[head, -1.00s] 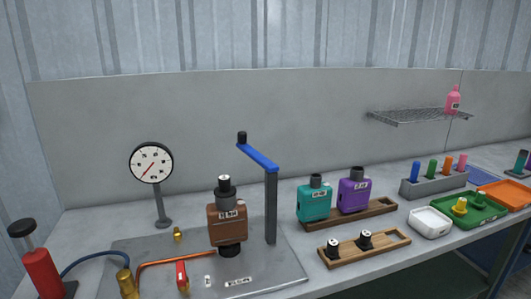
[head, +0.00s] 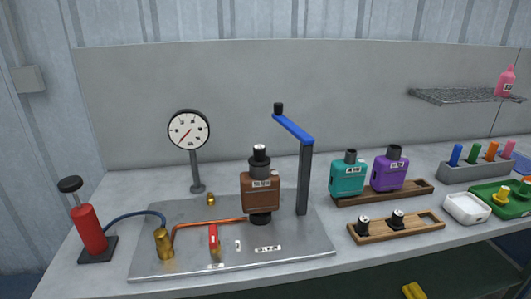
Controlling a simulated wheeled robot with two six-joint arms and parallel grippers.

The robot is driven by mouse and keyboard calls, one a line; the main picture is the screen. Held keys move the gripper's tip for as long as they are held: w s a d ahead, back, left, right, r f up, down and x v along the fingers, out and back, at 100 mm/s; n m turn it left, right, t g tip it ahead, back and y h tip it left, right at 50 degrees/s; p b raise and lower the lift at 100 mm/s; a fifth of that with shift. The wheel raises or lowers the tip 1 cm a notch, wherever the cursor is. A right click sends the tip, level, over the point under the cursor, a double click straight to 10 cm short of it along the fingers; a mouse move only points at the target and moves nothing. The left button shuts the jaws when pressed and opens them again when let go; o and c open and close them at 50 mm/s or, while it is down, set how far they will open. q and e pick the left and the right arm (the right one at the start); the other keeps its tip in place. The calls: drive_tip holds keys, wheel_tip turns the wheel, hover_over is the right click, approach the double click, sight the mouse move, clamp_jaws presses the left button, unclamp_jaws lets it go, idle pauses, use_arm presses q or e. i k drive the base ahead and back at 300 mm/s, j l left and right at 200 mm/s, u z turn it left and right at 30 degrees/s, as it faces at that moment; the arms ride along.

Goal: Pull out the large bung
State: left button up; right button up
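A brown muffler (head: 261,193) stands upright on the grey metal plate (head: 300,252), on a black base piece (head: 260,217). A black bung with a pale band (head: 260,156) sits in its top. Two smaller-looking black plugs with pale labels, the left one (head: 363,226) and the right one (head: 397,219), stand on a wooden board (head: 430,226). Which one is called large is not readable from labels. Neither of my grippers is in view.
A dark post with a blue arm (head: 295,129) rises just right of the brown muffler. A gauge (head: 188,130), red pump (head: 89,229) and brass fitting (head: 164,243) stand left. Teal (head: 347,178) and purple (head: 388,173) mufflers stand right. The table's front strip is clear.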

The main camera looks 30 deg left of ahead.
sight(259, 158)
drive_tip(key=i+l+u, duration=0.1)
drive_tip(key=u, duration=0.7)
drive_tip(key=i+l+u, duration=0.2)
drive_tip(key=l+u, duration=0.3)
drive_tip(key=l, duration=0.6)
drive_tip(key=l+u, duration=0.45)
drive_tip(key=l, duration=2.3)
